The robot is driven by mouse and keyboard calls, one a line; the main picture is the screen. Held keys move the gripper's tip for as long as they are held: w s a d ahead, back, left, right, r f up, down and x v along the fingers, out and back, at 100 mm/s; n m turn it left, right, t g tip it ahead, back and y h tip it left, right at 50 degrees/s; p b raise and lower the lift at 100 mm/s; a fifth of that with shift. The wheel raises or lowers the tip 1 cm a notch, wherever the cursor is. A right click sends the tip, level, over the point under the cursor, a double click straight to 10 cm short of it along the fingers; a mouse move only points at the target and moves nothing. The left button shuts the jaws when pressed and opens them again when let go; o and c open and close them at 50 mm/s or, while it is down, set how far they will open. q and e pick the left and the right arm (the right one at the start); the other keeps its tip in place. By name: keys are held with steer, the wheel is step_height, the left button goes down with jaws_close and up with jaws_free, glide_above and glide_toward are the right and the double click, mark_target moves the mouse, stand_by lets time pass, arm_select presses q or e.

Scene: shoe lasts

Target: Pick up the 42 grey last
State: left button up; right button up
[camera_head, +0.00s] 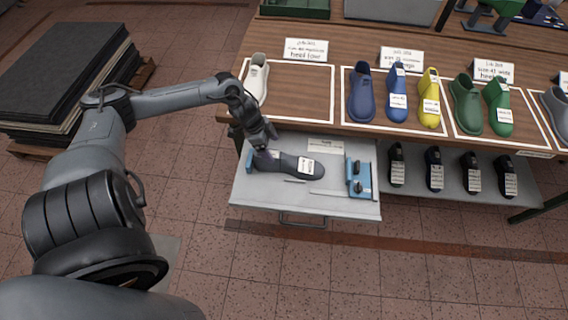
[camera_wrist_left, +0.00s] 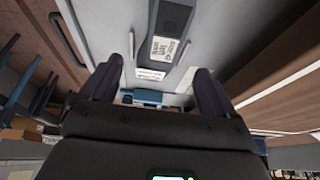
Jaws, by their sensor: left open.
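Another grey last (camera_head: 557,112) stands at the far right of the table, cut off by the picture edge. My right gripper is out of view.
A blue fixture (camera_head: 361,178) sits at the drawer's right. The wooden table (camera_head: 345,55) above the drawer holds a white last (camera_head: 257,80) and blue, yellow and green ones. Several black lasts stand on the lower shelf (camera_head: 415,188). The floor in front is clear.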

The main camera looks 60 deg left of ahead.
mark_target(279, 154)
arm_select(q)
steer(key=x, duration=0.3)
steer(key=shift+w+d+f+b, duration=0.15)
steer(key=shift+b, duration=0.2)
steer(key=shift+a+b+x, duration=0.1)
steer(key=shift+b+x, duration=0.25)
steer(key=shift+x, duration=0.95)
steer(key=shift+a+b+x, duration=0.15)
steer(key=shift+b+x, duration=0.2)
steer(key=shift+x, duration=0.95)
steer(key=shift+w, duration=0.15)
steer(key=shift+c, duration=0.3)
steer(key=c, duration=1.4)
jaws_close()
steer(key=shift+r, duration=0.2)
